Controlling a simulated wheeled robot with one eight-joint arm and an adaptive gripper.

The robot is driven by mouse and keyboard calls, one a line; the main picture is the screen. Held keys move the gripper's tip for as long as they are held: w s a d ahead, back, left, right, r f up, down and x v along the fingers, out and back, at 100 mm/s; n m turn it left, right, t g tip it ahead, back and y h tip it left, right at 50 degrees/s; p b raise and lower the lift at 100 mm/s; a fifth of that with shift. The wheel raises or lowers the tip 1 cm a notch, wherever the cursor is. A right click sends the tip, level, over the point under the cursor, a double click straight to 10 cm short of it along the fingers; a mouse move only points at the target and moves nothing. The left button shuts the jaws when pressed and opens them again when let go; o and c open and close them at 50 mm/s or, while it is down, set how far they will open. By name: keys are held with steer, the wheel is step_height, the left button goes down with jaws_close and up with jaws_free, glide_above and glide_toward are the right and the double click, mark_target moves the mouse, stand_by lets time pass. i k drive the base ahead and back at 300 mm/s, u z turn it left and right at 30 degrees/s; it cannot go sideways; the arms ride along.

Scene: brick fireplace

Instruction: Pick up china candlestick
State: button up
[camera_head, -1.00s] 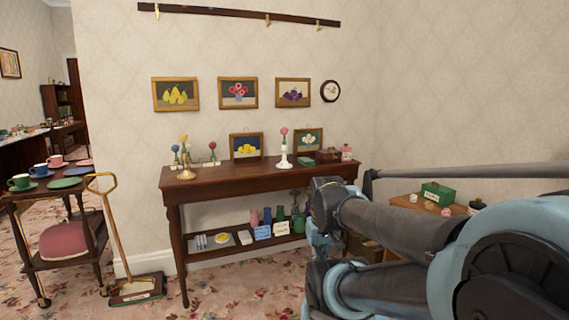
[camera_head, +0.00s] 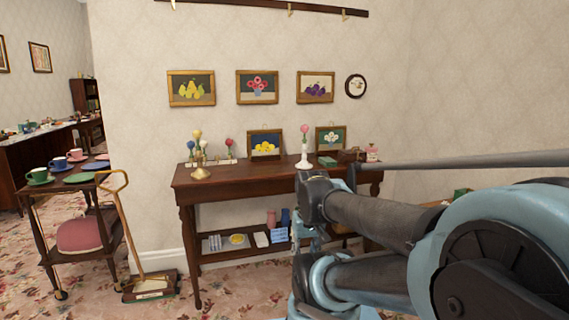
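The white china candlestick (camera_head: 304,156), with a pink flower-shaped top, stands upright on the dark wooden side table (camera_head: 235,179), right of its middle. A brass candlestick (camera_head: 199,167) with several flower-shaped tops stands to its left. My arm reaches in from the right, its elbow in front of the table. The far end of my arm, with my gripper (camera_head: 308,245), hangs below the tabletop, well apart from the china candlestick. Its fingers cannot be made out.
A small green box (camera_head: 327,162) and a brown box (camera_head: 351,156) stand right of the candlestick, with framed pictures behind. The lower shelf holds several small items. A trolley (camera_head: 80,178) with cups and a carpet sweeper (camera_head: 150,286) stand left. Carpet in front of the table is clear.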

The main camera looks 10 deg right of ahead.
mark_target(303, 164)
steer(key=z, duration=0.05)
steer(key=i, duration=1)
steer(key=z, duration=0.3)
